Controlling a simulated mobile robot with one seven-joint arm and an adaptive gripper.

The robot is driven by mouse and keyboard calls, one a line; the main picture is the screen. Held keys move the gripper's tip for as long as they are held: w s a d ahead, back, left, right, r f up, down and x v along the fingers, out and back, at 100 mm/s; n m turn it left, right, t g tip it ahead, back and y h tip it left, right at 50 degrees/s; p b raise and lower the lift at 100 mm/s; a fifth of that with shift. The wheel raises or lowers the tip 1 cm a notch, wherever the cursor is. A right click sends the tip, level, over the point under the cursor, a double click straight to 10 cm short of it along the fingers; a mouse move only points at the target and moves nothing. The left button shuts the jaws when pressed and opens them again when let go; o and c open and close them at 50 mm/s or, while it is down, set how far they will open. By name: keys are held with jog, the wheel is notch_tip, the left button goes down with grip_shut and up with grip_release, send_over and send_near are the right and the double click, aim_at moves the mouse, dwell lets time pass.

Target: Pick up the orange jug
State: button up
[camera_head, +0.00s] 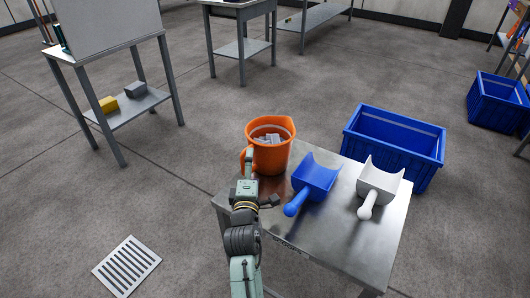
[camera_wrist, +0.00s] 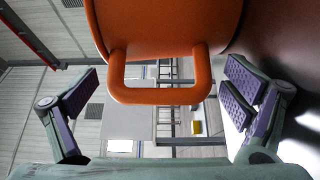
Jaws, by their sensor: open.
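The orange jug (camera_head: 268,155) stands upright at the back left of the metal table, with grey pieces inside it. In the wrist view the jug (camera_wrist: 170,28) fills the top middle, and its handle (camera_wrist: 160,96) points toward my gripper. My gripper (camera_wrist: 160,95) is open, with one finger on each side of the handle and gaps between. In the head view my gripper (camera_head: 246,172) is at the near left side of the jug. My arm hides part of the handle there.
A blue scoop (camera_head: 316,180) and a white scoop (camera_head: 379,184) lie on the metal table (camera_head: 345,240) to the right of the jug. A blue crate (camera_head: 395,140) stands behind the table. The table's near part is clear. A grey shelf table (camera_head: 145,103) stands at left.

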jog(key=shift+w+d, duration=0.15)
jog(key=shift+w, duration=1.1)
jog(key=shift+c, duration=0.5)
jog(key=c, duration=1.5)
jog(key=shift+r, duration=0.3)
